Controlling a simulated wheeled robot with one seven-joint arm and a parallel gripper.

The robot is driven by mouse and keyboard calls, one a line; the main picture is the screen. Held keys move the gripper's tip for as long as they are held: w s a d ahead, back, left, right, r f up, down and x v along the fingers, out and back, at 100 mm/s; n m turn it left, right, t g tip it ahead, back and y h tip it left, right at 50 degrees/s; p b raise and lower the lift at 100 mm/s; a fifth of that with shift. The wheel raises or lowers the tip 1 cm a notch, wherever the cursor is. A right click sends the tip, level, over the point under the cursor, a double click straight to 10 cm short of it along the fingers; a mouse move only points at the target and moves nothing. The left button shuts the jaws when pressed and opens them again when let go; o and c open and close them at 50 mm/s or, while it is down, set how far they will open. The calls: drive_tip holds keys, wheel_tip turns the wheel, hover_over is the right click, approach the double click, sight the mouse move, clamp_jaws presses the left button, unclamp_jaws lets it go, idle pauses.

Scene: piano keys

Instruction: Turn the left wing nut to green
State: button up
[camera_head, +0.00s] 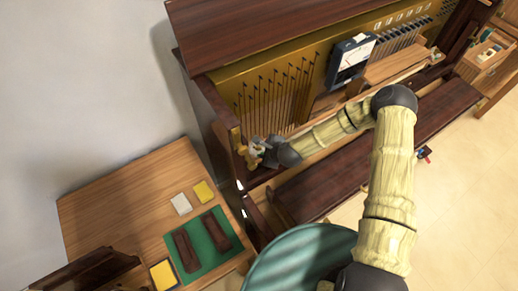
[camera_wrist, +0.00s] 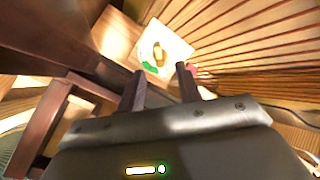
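The brass wing nut (camera_wrist: 158,52) shows in the wrist view on a white dial plate (camera_wrist: 178,43). A green patch (camera_wrist: 150,68) lies on the dial's lower left part, and a reddish patch (camera_wrist: 192,68) shows at its lower right, partly behind a finger. My gripper (camera_wrist: 160,69) is open. Its two dark fingers point at the dial, with the nut seen between and just beyond their tips; I cannot tell whether they touch it. In the head view my gripper (camera_head: 257,149) is at the piano's left end and hides the nut.
The open piano (camera_head: 270,27) has wooden side walls close to my gripper, and a row of rods (camera_head: 270,98) to its right. A meter box (camera_head: 350,60) stands further right. A wooden side table (camera_head: 120,195) with a green mat (camera_head: 212,258) stands at the lower left.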

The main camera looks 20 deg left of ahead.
sight(261, 149)
drive_tip(key=shift+b+x, duration=1.8)
drive_tip(key=shift+x, duration=0.8)
drive_tip(key=shift+s+d+r+p, duration=0.3)
drive_tip(key=shift+r+p, duration=0.05)
drive_tip(key=shift+r, duration=0.15)
drive_tip(key=c, duration=0.7)
drive_tip(key=shift+m, duration=1.2)
drive_tip(key=shift+c, duration=0.2)
